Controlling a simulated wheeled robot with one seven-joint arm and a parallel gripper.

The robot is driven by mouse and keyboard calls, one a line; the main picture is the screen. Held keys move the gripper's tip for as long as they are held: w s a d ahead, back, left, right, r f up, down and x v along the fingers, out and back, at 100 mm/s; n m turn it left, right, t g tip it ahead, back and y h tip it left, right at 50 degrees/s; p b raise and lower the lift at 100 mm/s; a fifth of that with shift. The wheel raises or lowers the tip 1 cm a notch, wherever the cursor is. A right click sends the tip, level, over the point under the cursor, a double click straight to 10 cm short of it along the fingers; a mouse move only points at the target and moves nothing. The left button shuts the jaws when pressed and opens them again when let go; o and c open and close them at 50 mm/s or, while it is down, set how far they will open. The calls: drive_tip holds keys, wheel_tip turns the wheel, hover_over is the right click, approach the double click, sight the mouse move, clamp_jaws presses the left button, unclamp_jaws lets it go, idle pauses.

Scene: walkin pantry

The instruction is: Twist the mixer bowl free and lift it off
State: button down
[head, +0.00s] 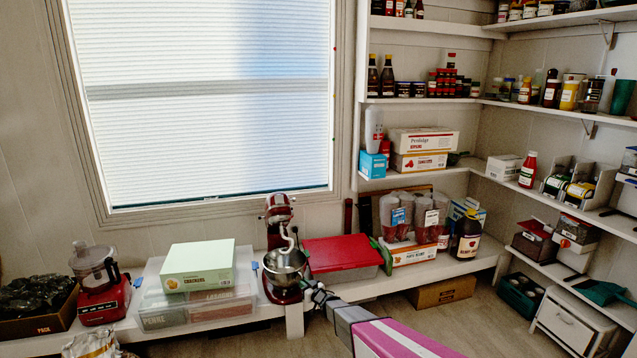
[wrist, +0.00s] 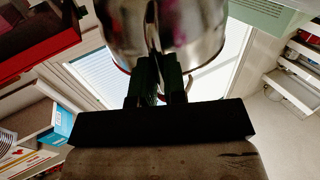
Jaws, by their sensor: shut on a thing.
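The stand mixer (head: 279,215) is dark red and stands on the low white shelf below the window, its head over the bowl. The mixer bowl (head: 286,265) is shiny metal and sits upright at the mixer's base, with the pale beater reaching down into it. My gripper (head: 314,291) is at the bowl's right front side. In the wrist view the bowl (wrist: 185,25) fills the top middle, and my gripper's dark fingers (wrist: 158,65) are shut on a narrow part at its side. The exact contact is dark and partly hidden by the fingers.
A red-lidded bin (head: 340,252) stands close to the mixer's right. Clear bins (head: 195,307) with a pale green box (head: 198,265) on top stand to its left. A red food processor (head: 100,285) is farther left. Open floor lies in front of the shelf.

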drive_tip(key=shift+r, duration=1.4)
drive_tip(key=shift+s, duration=0.1)
idle(0.4)
drive_tip(key=s+d, duration=0.2)
drive_tip(key=s, duration=0.6)
drive_tip(key=s+d, duration=0.2)
drive_tip(key=s, duration=0.6)
drive_tip(key=shift+d, duration=0.35)
idle(1.0)
drive_tip(key=shift+s, duration=0.15)
